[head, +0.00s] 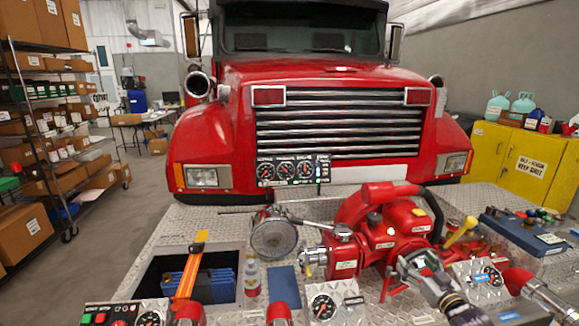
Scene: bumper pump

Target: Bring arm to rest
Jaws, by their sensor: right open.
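My right gripper (418,266) is open, in front of the red pump (375,240), with its arm coming in from the lower right. It overlaps the pump's lower right part in the picture, and I cannot tell whether it touches. I see nothing between its fingers. My left gripper is not in view. The red pump stands on the metal diamond-plate bumper (215,222) and carries a yellow-handled lever (460,232).
A red truck (320,110) stands behind the bumper. A round lamp (273,234), a small bottle (252,276) and an open recess with blue items (208,283) are left of the pump. Gauges (323,306) and red pipe fittings line the front. A blue box (525,234) lies right.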

